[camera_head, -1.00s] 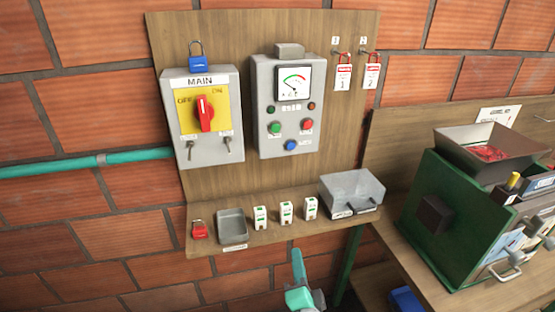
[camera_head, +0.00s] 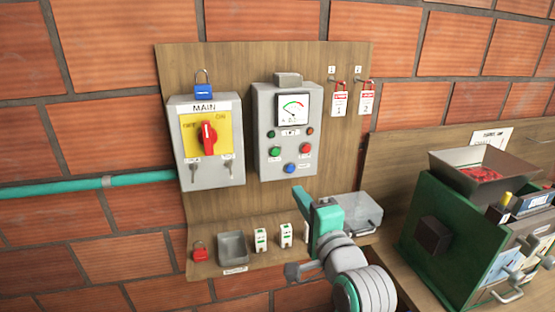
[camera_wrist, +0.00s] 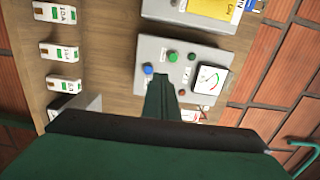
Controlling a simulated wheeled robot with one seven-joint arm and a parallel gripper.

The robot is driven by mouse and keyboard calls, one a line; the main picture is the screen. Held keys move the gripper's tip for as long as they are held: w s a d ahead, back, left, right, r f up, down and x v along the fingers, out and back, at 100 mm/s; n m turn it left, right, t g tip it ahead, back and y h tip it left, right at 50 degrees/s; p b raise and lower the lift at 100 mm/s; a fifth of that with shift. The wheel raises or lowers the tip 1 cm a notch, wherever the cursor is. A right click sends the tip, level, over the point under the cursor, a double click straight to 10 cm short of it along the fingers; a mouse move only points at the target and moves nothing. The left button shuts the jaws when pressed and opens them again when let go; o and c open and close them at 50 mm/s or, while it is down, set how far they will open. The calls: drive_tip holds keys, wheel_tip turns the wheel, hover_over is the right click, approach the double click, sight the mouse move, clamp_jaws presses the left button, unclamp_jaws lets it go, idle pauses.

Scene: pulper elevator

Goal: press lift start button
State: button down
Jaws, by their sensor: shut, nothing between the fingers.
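The grey control box (camera_head: 262,128) hangs on the wooden board, with a green button (camera_head: 275,152), a red button (camera_head: 304,149) and a blue button (camera_head: 291,168) below a dial gauge (camera_head: 293,109). The labels are too small to read, so I cannot tell which is lift start. My gripper (camera_head: 300,194) is shut and empty, its tip just below the box in the head view. In the wrist view the shut fingers (camera_wrist: 159,78) overlap the box front, beside the blue button (camera_wrist: 148,70) and below the green button (camera_wrist: 172,57). I cannot tell any contact.
The MAIN switch box (camera_head: 222,175) with a red knob stands to the left. A wooden shelf (camera_head: 215,272) below holds a red padlock (camera_head: 200,252), a grey tray (camera_head: 232,246), small white boxes and a clear bin (camera_head: 362,210). A green machine (camera_head: 462,262) stands at the right.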

drive_tip(key=r, duration=0.3)
drive_tip(key=shift+s+r+y, duration=0.3)
drive_tip(key=shift+s+r, duration=0.1)
drive_tip(key=shift+w, duration=0.1)
